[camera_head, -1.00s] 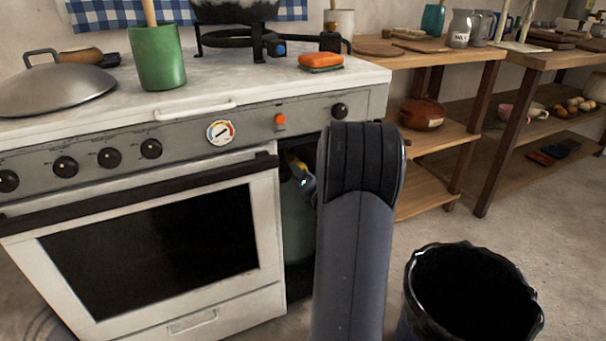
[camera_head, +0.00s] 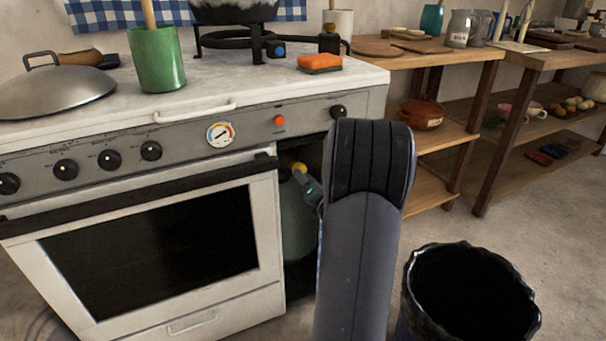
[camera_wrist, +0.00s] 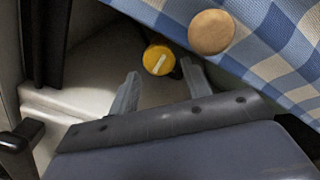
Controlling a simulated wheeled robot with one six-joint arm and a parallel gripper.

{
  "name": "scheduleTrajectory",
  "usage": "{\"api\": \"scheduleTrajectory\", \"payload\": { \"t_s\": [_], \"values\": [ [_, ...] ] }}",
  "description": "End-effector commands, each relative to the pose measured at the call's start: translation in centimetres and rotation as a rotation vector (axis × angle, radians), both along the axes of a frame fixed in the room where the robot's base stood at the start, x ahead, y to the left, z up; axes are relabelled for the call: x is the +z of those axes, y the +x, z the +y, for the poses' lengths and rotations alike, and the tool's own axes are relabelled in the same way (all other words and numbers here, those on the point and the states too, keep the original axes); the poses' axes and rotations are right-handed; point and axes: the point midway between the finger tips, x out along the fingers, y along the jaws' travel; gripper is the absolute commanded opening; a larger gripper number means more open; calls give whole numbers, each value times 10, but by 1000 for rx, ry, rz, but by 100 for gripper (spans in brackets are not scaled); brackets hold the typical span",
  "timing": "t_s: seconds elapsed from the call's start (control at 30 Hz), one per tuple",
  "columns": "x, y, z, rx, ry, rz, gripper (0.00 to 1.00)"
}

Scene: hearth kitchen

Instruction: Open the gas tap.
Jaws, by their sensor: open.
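The gas tap (camera_wrist: 158,60) is a round yellow knob with a pale bar across its face. In the wrist view it lies just beyond and between the tips of my gripper (camera_wrist: 158,82), whose two fingers are spread apart and empty. In the head view the yellow tap (camera_head: 299,167) shows small inside the open compartment right of the oven door, above a grey-green gas bottle (camera_head: 297,225). My gripper (camera_head: 305,178) is at the compartment opening close to the tap, partly hidden by my arm. I cannot tell whether a finger touches the tap.
A blue-white checked cloth (camera_wrist: 265,40) with a round wooden knob (camera_wrist: 211,32) hangs close to the right finger. The oven door (camera_head: 150,240) is left of the compartment. A black bucket (camera_head: 470,295) stands on the floor at right.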

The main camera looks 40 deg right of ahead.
Motion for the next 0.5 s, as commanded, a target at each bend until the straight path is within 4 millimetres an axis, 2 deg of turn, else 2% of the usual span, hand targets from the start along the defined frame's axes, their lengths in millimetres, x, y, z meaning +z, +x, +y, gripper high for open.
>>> {"api": "scheduleTrajectory", "payload": {
  "t_s": [0.03, 0.2, 0.3, 0.5],
  "values": [
    [3, -12, 1, -5, 1, 2, 46],
    [2, -45, 9, -5, 1, 2, 46],
    [1, -59, 13, -4, 0, 1, 46],
    [0, -71, 17, -1, -1, 1, 46]
  ]
}}
